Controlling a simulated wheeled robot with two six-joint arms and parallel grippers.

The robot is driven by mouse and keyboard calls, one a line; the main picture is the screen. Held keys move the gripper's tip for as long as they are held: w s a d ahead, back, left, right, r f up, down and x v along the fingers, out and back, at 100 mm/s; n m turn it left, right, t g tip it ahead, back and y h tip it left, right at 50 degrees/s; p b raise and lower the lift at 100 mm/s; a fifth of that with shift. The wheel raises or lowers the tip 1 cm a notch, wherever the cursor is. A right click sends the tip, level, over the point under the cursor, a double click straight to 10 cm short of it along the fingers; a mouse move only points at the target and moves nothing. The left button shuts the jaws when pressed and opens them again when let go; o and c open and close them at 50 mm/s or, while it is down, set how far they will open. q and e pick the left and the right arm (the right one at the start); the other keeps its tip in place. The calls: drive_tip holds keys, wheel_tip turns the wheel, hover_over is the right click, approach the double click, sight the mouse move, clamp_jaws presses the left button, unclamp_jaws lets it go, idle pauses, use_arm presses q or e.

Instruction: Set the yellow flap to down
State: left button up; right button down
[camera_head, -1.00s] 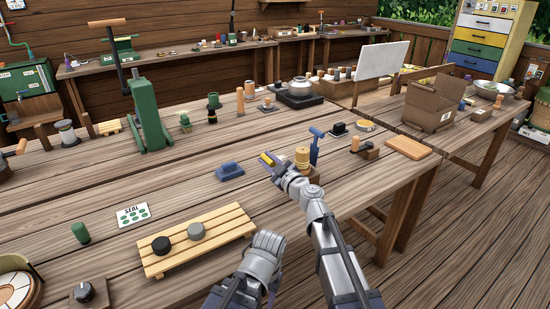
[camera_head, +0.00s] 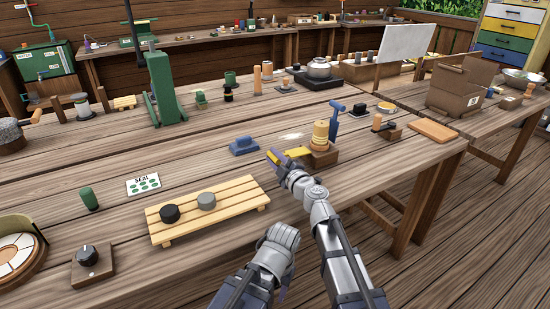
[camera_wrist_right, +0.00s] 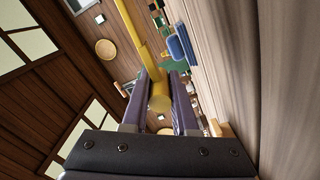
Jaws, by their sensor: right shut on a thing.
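The yellow flap (camera_head: 297,152) shows in the head view as a short yellow bar by the wooden block with the yellow ringed stack. My right gripper (camera_head: 275,158) is at the flap and partly covers it. In the right wrist view, a yellow bar (camera_wrist_right: 158,98) with a round end lies between the two dark fingers of my right gripper (camera_wrist_right: 162,90), which is shut on it. How the flap joins its base is hidden. My left gripper (camera_head: 280,240) hangs low in front of the bench, away from the flap, its fingers not clear.
A yellow ringed stack (camera_head: 320,134) on a wooden block and a blue T-handled post (camera_head: 335,122) stand close to the right gripper. A blue block (camera_head: 243,145) lies to the left. A slatted rack (camera_head: 240,192) with two pucks is in front. A wooden board (camera_head: 433,131) lies to the right.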

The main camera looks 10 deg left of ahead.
drive_tip(key=shift+f, duration=0.2)
idle(0.4)
drive_tip(key=c, duration=0.7)
unclamp_jaws()
drive_tip(key=shift+s, duration=0.1)
drive_tip(key=v, duration=0.7)
drive_tip(key=shift+s+d, duration=0.2)
drive_tip(key=shift+s, duration=0.1)
